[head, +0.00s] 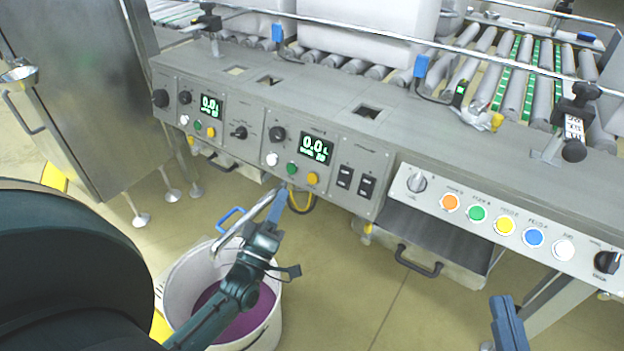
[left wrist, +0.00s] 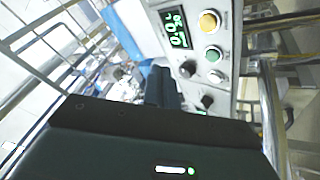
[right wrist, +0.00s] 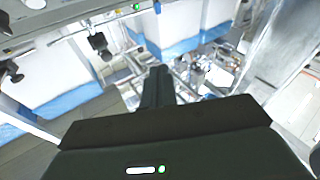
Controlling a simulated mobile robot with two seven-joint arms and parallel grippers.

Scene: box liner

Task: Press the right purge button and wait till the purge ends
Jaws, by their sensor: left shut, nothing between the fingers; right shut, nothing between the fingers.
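The right control panel (head: 289,150) has a lit display (head: 316,148) reading about 0.0, with white (head: 271,159), green (head: 292,169) and yellow (head: 312,178) buttons under it. Their labels are too small to read, so I cannot tell which is the purge button. A similar left panel (head: 197,112) sits beside it. In the left wrist view, yellow (left wrist: 208,21), green (left wrist: 213,54) and white (left wrist: 222,79) buttons show near a display (left wrist: 176,28). My left gripper (head: 279,198) is shut and empty, just below the right panel's buttons. My right gripper (head: 507,318) is shut and empty at lower right.
A white bucket (head: 172,285) with purple liquid stands below my left arm, under a metal pipe. A sloped panel with several coloured buttons (head: 477,212) is at right. Rollers and large white containers (head: 365,32) lie behind the metal top. Open floor (head: 400,300) is between my grippers.

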